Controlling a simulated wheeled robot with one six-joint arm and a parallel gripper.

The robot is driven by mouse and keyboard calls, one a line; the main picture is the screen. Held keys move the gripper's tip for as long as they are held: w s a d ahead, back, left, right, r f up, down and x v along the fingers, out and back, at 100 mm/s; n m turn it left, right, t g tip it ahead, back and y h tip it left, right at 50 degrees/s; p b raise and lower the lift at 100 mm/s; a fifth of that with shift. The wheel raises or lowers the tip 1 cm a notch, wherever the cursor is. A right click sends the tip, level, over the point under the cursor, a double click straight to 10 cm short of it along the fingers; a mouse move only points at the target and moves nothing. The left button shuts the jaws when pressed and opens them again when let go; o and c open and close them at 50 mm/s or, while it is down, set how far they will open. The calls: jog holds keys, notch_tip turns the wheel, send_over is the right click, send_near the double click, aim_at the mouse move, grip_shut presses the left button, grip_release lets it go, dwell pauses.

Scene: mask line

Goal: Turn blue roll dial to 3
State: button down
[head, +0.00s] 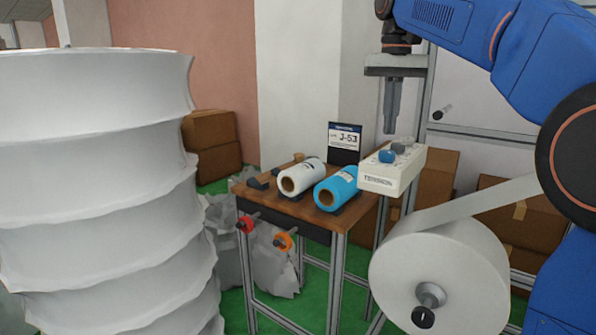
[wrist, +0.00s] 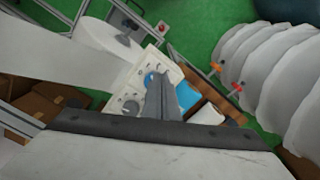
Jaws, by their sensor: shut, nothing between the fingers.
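The white tension control box (head: 402,172) stands at the right end of the wooden table. It has a blue dial (head: 386,156) at its front and a grey dial (head: 398,148) behind. The blue dial also shows in the wrist view (wrist: 149,79), close beside the fingers; its number marks are too small to read. My gripper (head: 389,130) points straight down above the box, shut and empty, apart from the dial. The shut fingers also show in the wrist view (wrist: 160,80). The blue roll (head: 337,188) lies on the table left of the box.
A white roll (head: 302,176) lies beside the blue one, before a J-53 sign (head: 345,137). Red (head: 246,225) and orange (head: 284,241) knobs stick out at the table's front. A large white reel (head: 440,270) stands right; ribbed white material (head: 95,190) fills the left.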

jog(key=shift+w+d+f, duration=0.1)
jog(key=shift+d+f, duration=0.3)
jog(key=shift+f, duration=0.65)
jog(key=shift+s+d+f, duration=0.1)
jog(key=shift+d+f, duration=0.3)
jog(key=shift+f, duration=0.6)
jog(key=shift+w+d+f, duration=0.1)
jog(key=shift+d+f, duration=0.3)
jog(key=shift+f, duration=0.65)
jog(key=shift+a, duration=0.8)
jog(key=shift+w+a, duration=0.2)
jog(key=shift+a, duration=0.35)
jog(key=shift+s, duration=0.1)
jog(key=shift+s+a, duration=0.25)
notch_tip(320, 180, up, 6)
